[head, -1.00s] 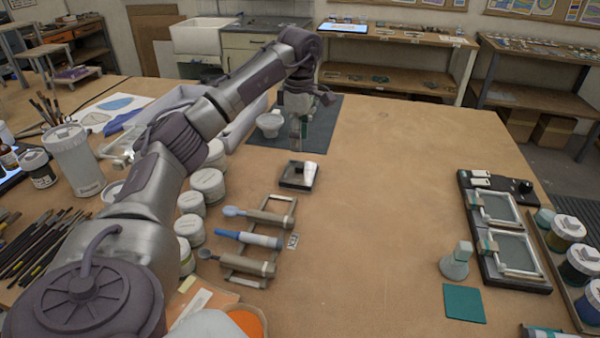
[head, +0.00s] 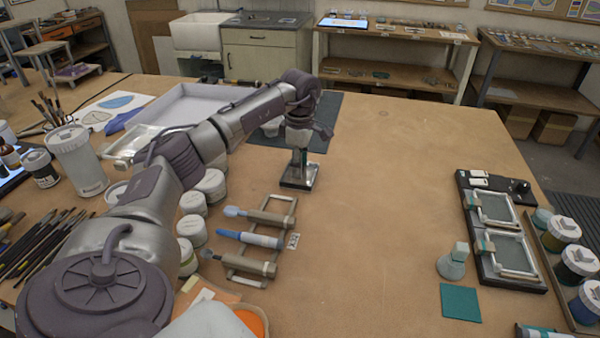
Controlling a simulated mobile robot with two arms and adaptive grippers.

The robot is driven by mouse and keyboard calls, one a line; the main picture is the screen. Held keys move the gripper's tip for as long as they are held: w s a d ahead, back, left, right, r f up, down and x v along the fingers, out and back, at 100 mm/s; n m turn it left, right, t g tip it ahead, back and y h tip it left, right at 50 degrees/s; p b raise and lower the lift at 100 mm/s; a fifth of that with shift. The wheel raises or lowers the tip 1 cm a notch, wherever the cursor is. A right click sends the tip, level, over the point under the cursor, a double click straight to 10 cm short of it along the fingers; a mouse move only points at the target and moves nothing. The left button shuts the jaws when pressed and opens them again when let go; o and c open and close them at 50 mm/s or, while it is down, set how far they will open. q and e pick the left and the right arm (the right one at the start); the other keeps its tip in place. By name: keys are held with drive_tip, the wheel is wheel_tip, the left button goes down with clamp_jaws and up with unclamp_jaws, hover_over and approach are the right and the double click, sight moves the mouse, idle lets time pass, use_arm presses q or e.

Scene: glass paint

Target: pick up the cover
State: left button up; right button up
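A small dark square block (head: 288,184) with a pale, shiny piece on it sits on the table near the middle; I cannot tell for sure whether this piece is the cover. My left gripper (head: 299,172) points down over the block, its fingertips at or just above the shiny piece. The fingers look close together and hide much of it, so I cannot tell whether they hold it. My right gripper is not in view.
A rack with several handled tools (head: 252,240) and white jars (head: 211,186) stand left of the block. A pale stamp-like object (head: 453,262), a green square (head: 460,302) and a black board with two frames (head: 505,250) lie right. The middle table is bare.

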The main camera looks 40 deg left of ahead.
use_arm(q)
clamp_jaws()
